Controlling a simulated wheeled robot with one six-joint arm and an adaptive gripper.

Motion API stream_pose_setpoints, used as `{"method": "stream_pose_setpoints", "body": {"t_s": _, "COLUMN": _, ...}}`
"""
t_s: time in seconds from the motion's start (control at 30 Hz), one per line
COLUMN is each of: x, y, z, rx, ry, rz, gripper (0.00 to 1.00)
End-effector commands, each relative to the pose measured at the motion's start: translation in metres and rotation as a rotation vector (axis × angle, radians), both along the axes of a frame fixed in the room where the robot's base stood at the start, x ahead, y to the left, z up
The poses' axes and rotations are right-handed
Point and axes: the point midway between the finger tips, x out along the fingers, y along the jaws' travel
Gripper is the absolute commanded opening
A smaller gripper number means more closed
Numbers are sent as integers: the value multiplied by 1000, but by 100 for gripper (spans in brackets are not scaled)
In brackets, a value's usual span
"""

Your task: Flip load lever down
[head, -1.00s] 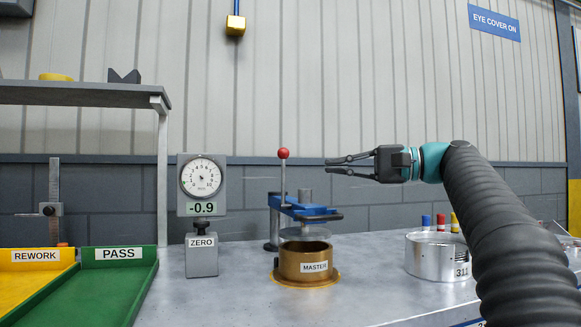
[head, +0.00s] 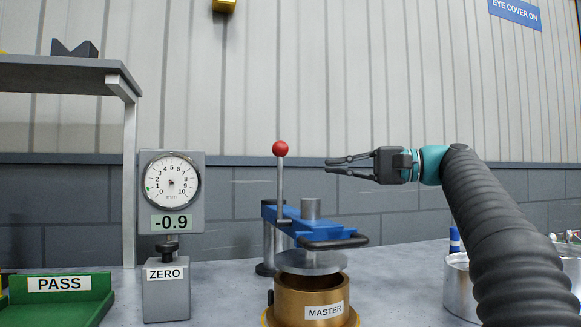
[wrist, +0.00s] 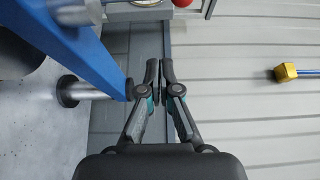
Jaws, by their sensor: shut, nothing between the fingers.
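The load lever (head: 281,185) stands upright on the blue press arm (head: 290,222), a thin rod with a red ball knob (head: 280,149) on top. Below the arm, a round grey plate (head: 310,262) is over the brass MASTER ring (head: 300,300). My gripper (head: 329,166) is shut and empty, at the right of the lever in the head view, a little below knob height. Its fingertips (wrist: 159,75) show in the wrist view, with the red knob (wrist: 182,2) cut off at the top edge. The gripper looks apart from the lever.
A dial gauge (head: 171,185) reading -0.9 stands left of the press, above a ZERO block (head: 166,295). A green PASS tray (head: 60,305) and a shelf (head: 65,72) are farther left. A silver ring (head: 457,285) is partly hidden behind my arm at right.

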Motion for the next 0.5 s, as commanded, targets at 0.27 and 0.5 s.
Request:
{"method": "stream_pose_setpoints", "body": {"t_s": 0.27, "x": 3, "y": 12, "z": 0, "rx": 0, "ry": 0, "rz": 1, "gripper": 0}}
{"method": "stream_pose_setpoints", "body": {"t_s": 0.5, "x": 13, "y": 53, "z": -1, "rx": 0, "ry": 1, "rz": 4, "gripper": 0}}
